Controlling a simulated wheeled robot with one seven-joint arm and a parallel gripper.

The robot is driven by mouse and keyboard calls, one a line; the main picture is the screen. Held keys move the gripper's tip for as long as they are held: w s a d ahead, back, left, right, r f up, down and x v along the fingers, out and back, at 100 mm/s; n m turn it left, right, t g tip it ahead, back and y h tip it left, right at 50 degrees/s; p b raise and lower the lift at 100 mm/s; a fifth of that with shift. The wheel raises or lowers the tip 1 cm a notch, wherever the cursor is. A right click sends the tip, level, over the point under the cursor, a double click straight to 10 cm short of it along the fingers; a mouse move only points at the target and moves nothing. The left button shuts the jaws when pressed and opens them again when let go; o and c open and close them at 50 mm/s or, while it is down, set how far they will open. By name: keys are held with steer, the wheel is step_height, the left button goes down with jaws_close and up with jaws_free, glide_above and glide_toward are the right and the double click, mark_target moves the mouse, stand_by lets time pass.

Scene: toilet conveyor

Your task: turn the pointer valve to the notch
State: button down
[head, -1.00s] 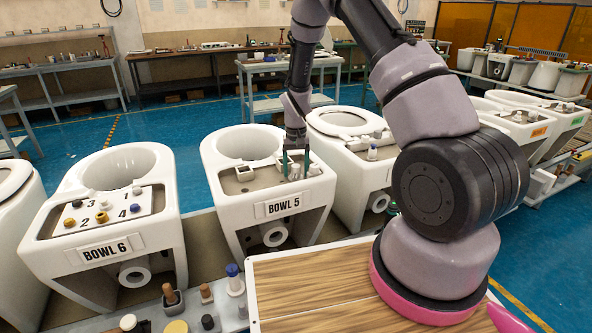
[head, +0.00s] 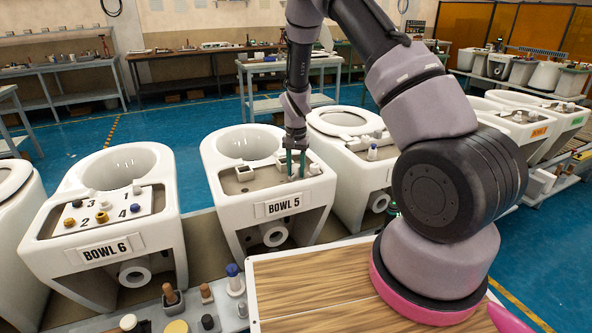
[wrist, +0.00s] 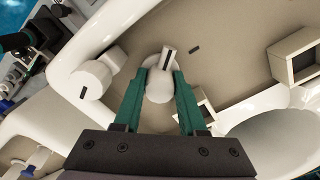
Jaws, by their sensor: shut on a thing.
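The pointer valve (wrist: 159,86) is a white round knob with a short pointer arm carrying a dark stripe, on the beige deck of BOWL 5 (head: 318,205). My gripper (wrist: 158,82) has its two green fingers on either side of the knob, shut on it. In the wrist view the pointer points up and slightly right. A short dark notch mark (wrist: 195,49) lies on the deck to the right of the pointer's tip, apart from it. In the head view my gripper (head: 296,172) stands over the deck, and its fingers largely hide the valve.
Another white knob (wrist: 91,80) with a dark mark stands left of the valve in the wrist view. An open square box (wrist: 297,56) is at the right. BOWL 6 (head: 150,238) stands to the left, with a numbered panel. A wooden-topped surface (head: 315,285) is in front.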

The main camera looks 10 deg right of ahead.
mark_target(295, 166)
steer(key=m, duration=0.4)
steer(key=shift+m, duration=1.7)
steer(key=shift+c, duration=2.4)
jaws_free()
steer(key=shift+r, duration=0.15)
step_height(295, 166, up, 11)
steer(key=shift+f, duration=0.2)
steer(key=shift+r, duration=0.1)
